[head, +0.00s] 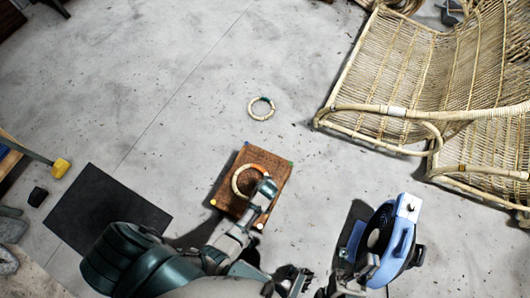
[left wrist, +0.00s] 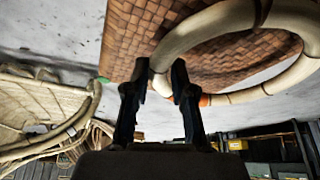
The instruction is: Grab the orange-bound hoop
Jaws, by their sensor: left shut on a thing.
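The orange-bound hoop (head: 237,181) is a pale cane ring with an orange binding. In the head view it lies over the brown woven block (head: 228,196). My left gripper (head: 265,188) is at the hoop's right side and covers part of it. In the left wrist view the two dark fingers of my left gripper (left wrist: 158,75) are on either side of the hoop's cane (left wrist: 185,38), shut on it. Orange binding shows beside the right finger. My right gripper (head: 294,280) is low in the head view, apart from the hoop; its fingers are unclear.
A hoop with green binding (head: 261,115) lies on the floor beyond the block. A rattan chair (head: 385,65) stands at the upper right. A blue and white device (head: 400,245) is at the lower right. A black mat (head: 105,205) lies left. Floor between block and chair is clear.

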